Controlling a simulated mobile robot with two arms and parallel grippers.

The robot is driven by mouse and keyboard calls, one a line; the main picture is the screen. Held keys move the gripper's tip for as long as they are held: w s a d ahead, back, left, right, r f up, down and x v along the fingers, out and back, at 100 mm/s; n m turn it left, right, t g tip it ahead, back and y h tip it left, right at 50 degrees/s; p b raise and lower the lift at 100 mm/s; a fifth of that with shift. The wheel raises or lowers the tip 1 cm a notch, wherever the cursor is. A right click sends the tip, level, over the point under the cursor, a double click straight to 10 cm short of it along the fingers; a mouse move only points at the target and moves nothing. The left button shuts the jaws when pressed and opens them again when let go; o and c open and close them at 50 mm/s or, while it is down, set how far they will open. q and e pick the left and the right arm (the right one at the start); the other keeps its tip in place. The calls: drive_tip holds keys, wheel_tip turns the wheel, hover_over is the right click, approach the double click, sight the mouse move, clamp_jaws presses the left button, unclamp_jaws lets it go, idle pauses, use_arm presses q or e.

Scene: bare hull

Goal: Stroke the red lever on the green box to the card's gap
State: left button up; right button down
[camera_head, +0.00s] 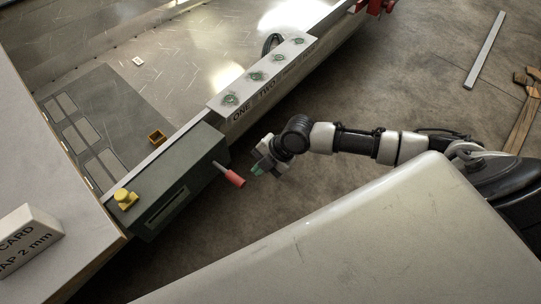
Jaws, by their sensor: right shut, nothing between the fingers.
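The dark green box (150,183) sits at the hull's edge, left of centre. Its red lever (235,178) sticks out from the right end, pointing right and slightly down. The white card block (30,243) stands at the lower left; its printing reads "CARD" and "AP 2 mm", partly cut off by the frame. My right gripper (256,171) is shut and empty, just right of the red lever's tip. I cannot tell whether it touches the lever. My left gripper is not in view.
A yellow knob (125,197) sits on the green box's left end. A pale rail (265,77) marked "ONE TWO" carries several green-marked fittings beyond the box. A metal bar (484,50) lies on the open floor.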

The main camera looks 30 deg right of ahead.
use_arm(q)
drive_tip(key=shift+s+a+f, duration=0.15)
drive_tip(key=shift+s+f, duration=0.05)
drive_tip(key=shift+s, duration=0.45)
use_arm(e)
drive_tip(key=v, duration=0.4)
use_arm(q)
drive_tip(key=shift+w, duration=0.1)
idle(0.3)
